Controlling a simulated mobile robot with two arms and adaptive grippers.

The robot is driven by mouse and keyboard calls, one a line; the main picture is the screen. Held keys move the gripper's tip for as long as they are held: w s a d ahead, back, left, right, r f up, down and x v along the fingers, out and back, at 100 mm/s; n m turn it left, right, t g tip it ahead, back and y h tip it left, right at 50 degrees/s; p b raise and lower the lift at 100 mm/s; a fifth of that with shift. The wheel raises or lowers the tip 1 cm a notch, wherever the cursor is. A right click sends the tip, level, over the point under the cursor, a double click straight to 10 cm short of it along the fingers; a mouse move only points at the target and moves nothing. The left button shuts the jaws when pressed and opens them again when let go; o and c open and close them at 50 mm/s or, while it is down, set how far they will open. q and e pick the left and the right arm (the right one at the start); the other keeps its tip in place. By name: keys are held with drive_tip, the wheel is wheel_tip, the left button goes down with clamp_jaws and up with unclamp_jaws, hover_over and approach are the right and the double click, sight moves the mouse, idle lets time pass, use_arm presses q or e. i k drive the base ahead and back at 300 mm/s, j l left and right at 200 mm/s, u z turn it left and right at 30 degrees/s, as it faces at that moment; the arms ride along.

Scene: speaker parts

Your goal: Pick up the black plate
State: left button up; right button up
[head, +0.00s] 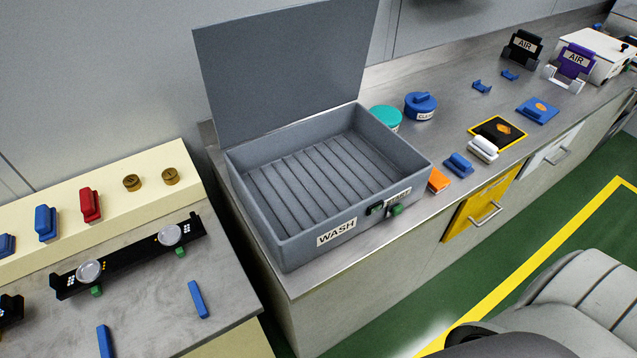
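A flat black plate (496,132) with an orange mark lies on the steel counter right of the wash bin, inside a yellow border. A white handle-like block (483,149) is close to its front edge and slightly overlaps it in the view. A similar blue plate (538,110) with an orange mark lies farther right. Neither of my grippers shows in the head view.
The grey WASH bin (405,150) stands open and empty, its lid (285,60) raised. Blue (458,165) and orange (438,180) blocks lie near the counter's front edge. Round teal (386,118) and blue (420,105) containers stand behind. A long black bar (130,262) is on the left bench.

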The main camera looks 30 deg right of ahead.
sight(498, 131)
drive_tip(key=z, duration=1.95)
drive_tip(key=i+l+u, duration=0.15)
drive_tip(key=i+l, duration=0.15)
drive_tip(key=i+l+u, duration=0.1)
drive_tip(key=i+l, duration=0.2)
drive_tip(key=i+l+u, duration=0.15)
drive_tip(key=l, duration=0.3)
drive_tip(key=i+l+u, duration=0.15)
drive_tip(key=i+l, duration=0.2)
drive_tip(key=l, duration=0.1)
